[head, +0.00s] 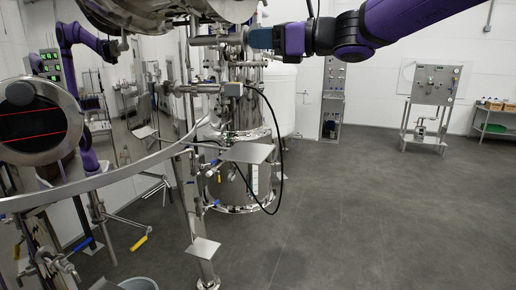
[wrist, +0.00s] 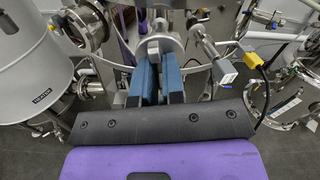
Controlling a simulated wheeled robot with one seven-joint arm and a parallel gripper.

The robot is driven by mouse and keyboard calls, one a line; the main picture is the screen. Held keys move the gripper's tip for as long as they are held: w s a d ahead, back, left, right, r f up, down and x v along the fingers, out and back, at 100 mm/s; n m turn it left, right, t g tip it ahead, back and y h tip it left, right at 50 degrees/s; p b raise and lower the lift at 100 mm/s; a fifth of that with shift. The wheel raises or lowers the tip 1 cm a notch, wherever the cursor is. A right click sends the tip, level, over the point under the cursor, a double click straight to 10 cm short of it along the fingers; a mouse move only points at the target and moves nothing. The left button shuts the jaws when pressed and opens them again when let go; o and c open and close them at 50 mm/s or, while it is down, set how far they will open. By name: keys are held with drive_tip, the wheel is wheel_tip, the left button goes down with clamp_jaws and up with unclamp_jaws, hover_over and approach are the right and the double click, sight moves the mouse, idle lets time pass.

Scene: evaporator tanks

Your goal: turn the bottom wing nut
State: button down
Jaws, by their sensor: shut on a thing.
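My gripper (wrist: 158,62) points away from the camera in the wrist view, with its two blue fingers close together around a small grey metal piece (wrist: 154,46), which looks like a wing nut. The piece sits in front of a round metal fitting (wrist: 166,26). The fingertips hide part of it, so its exact shape and angle are unclear. In the head view my gripper (head: 252,38) reaches from the right to pipework high on the steel evaporator (head: 240,145). The wing nut is too small to make out there, and I cannot tell whether it is the bottom one.
A silver valve arm with a grey square end (wrist: 224,70) lies close right of the fingers. A yellow connector (wrist: 248,59) with a black cable is further right. The floor (head: 380,220) at right is clear.

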drive_tip(key=shift+n, duration=1)
drive_tip(key=shift+n, duration=1.1)
drive_tip(key=shift+n, duration=1.2)
drive_tip(key=shift+n, duration=1.1)
